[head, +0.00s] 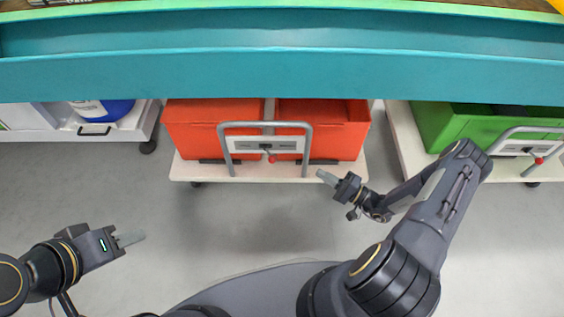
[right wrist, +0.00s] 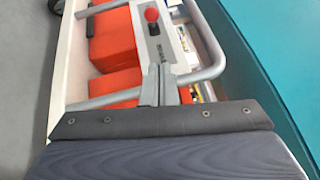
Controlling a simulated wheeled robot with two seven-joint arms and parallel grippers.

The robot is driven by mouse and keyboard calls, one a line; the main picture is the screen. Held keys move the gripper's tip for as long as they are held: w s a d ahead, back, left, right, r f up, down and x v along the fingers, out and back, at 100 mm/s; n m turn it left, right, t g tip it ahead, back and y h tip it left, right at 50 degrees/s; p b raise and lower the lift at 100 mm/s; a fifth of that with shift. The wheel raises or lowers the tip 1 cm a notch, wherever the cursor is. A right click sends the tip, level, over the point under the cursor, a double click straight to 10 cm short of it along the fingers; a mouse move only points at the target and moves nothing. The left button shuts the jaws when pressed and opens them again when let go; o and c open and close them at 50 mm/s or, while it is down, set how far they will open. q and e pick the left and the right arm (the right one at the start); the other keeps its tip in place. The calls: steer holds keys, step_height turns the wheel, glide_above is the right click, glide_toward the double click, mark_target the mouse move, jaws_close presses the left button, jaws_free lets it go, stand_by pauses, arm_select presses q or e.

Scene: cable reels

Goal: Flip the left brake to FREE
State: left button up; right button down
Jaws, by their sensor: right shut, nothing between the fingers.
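A brake lever with a red knob (head: 271,158) is on the pale panel (head: 242,145) of the cart with red bins, in the middle of the head view. In the right wrist view the knob (right wrist: 151,15) stands beyond my fingertips, with lettering too small to read. A second red-knobbed lever (head: 538,160) is on the cart at the right. My right gripper (head: 327,177) is shut and empty, in front of the red-bin cart's right corner; its fingers (right wrist: 166,85) point toward the panel, apart from the knob. My left gripper (head: 130,239) looks shut and empty, over the floor.
A grey tube handle (head: 225,146) frames the panel in front of the red bins (head: 340,135). A teal shelf edge (head: 280,75) spans above the carts. A green bin (head: 440,125) is at right, a white cart (head: 35,136) at left. The grey floor between is clear.

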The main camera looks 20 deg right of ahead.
mark_target(272, 159)
steer(key=shift+w+f+m+t, duration=0.15)
steer(key=shift+f+m+t, duration=0.15)
steer(key=shift+f, duration=0.45)
steer(key=s+a+b+x, duration=0.2)
steer(key=b+x, duration=0.1)
steer(key=x, duration=0.9)
steer(key=shift+w+a+r, duration=0.15)
steer(key=shift+w+a, duration=0.15)
steer(key=shift+w, duration=0.05)
